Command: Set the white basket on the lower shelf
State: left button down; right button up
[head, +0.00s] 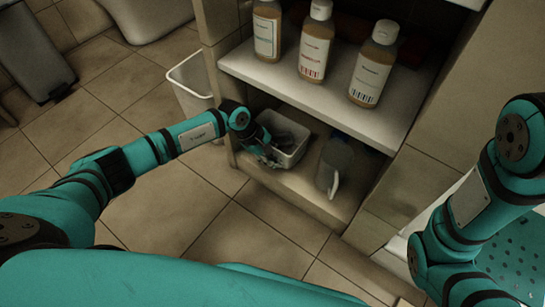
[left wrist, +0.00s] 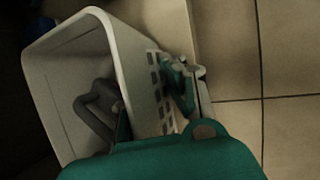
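The white basket (head: 297,157) is on the lower shelf (head: 296,192), at its left end. Its bottom appears to rest on the shelf, though the arm partly hides it. In the left wrist view the basket (left wrist: 55,78) appears large, with slots in one side wall. My left gripper (head: 266,150) is at the basket's near left wall. In the left wrist view my left gripper (left wrist: 142,98) straddles that wall, one finger inside and one outside. The fingers look spread, with the wall between them. My right arm shows at the right, but its gripper is out of view.
A grey jug (head: 333,163) with a handle stands right of the basket on the lower shelf. Several capped bottles (head: 315,45) stand on the upper shelf (head: 320,100) above. A white bin (head: 190,88) stands on the floor left of the cabinet. Tiled floor (head: 180,215) in front is clear.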

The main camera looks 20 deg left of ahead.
pick_arm(q)
jog(key=shift+f, duration=0.95)
jog(key=shift+f+b, duration=0.1)
jog(key=shift+b, duration=0.3)
jog(key=c, duration=1.8)
grip_release()
jog(key=shift+o, duration=0.2)
jog(key=shift+r, duration=0.2)
